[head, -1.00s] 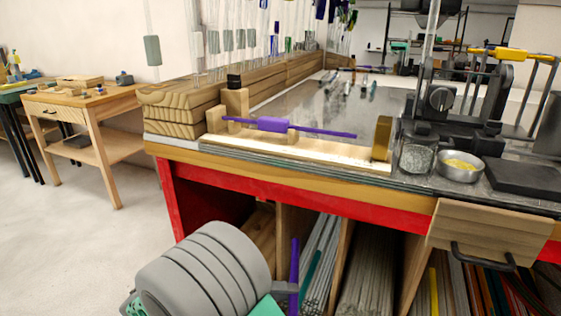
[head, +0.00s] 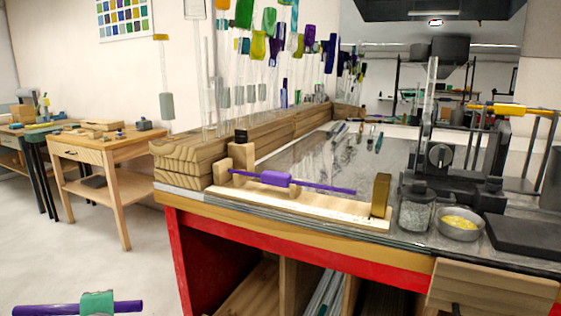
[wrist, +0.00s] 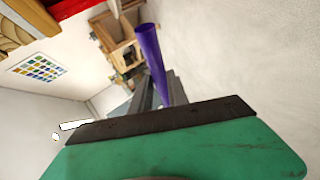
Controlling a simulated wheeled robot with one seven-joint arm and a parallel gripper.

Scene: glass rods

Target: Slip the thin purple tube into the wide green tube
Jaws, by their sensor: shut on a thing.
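A plain purple tube (head: 45,310) lies crosswise in my gripper (head: 97,303) at the bottom left of the head view. A green part covers the tube's middle there, and both ends stick out. In the wrist view the same purple tube (wrist: 151,58) runs between the grey jaws, beyond the dark edge of my green gripper body. My gripper is shut on it. A second purple piece, a thin rod with a wider purple sleeve (head: 275,178), lies on a wooden stand on the bench. I cannot make out a wide green tube for certain.
The red-framed bench (head: 230,222) fills the middle and right. A glass jar (head: 413,212) and a metal bowl of yellow bits (head: 460,232) stand on it. A wooden side table (head: 85,152) stands at left. Open floor (head: 40,262) lies around my gripper.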

